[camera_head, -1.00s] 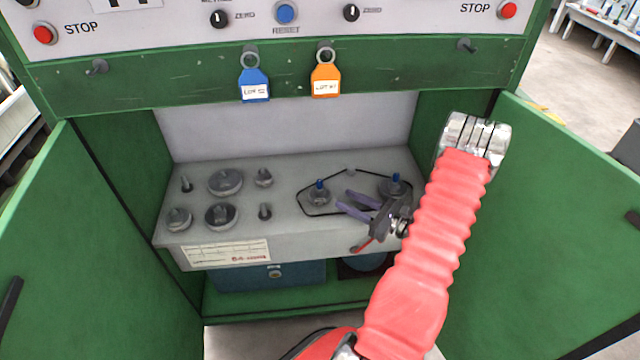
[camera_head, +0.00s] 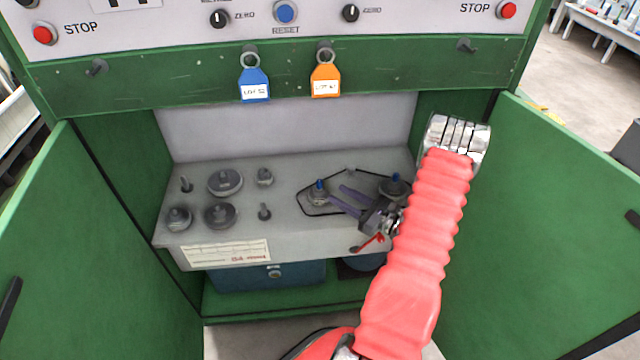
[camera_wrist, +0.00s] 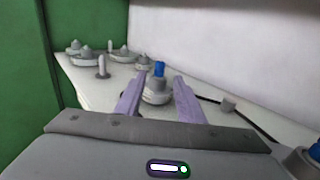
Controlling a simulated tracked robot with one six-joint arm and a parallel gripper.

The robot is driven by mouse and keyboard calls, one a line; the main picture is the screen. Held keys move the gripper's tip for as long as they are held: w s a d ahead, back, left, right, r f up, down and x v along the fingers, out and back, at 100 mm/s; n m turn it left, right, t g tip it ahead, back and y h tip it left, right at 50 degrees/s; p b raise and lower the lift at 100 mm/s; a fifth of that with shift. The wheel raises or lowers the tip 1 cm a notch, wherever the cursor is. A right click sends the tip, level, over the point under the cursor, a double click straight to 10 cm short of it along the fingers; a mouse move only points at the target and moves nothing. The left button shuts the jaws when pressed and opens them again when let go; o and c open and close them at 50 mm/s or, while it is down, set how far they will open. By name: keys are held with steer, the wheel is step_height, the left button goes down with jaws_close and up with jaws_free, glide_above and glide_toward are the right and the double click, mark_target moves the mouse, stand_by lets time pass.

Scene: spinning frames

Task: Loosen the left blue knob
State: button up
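The left blue knob (camera_head: 319,186) stands upright on a round grey base on the grey shelf, inside the loop of a black belt. The right blue knob (camera_head: 395,179) stands on a similar base near my arm. My gripper (camera_head: 340,196) has two purple fingers pointing left at the left knob. In the wrist view the left knob (camera_wrist: 159,69) and its base (camera_wrist: 157,92) show between the open fingers (camera_wrist: 152,92), around the level of their tips. Contact cannot be told. The right knob (camera_wrist: 314,152) shows at the lower right edge there.
Several grey pulleys and pegs (camera_head: 222,182) stand on the shelf's left half. The black belt (camera_head: 312,214) runs around both knob bases. Green cabinet doors (camera_head: 95,240) stand open on both sides. A blue tag (camera_head: 254,84) and an orange tag (camera_head: 325,80) hang above.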

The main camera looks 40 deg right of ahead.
mark_target(322, 185)
steer(key=w, duration=0.3)
steer(key=w+a, duration=0.1)
steer(key=w, duration=0.5)
steer(key=shift+a, duration=0.35)
jaws_close()
steer(key=shift+d, duration=0.1)
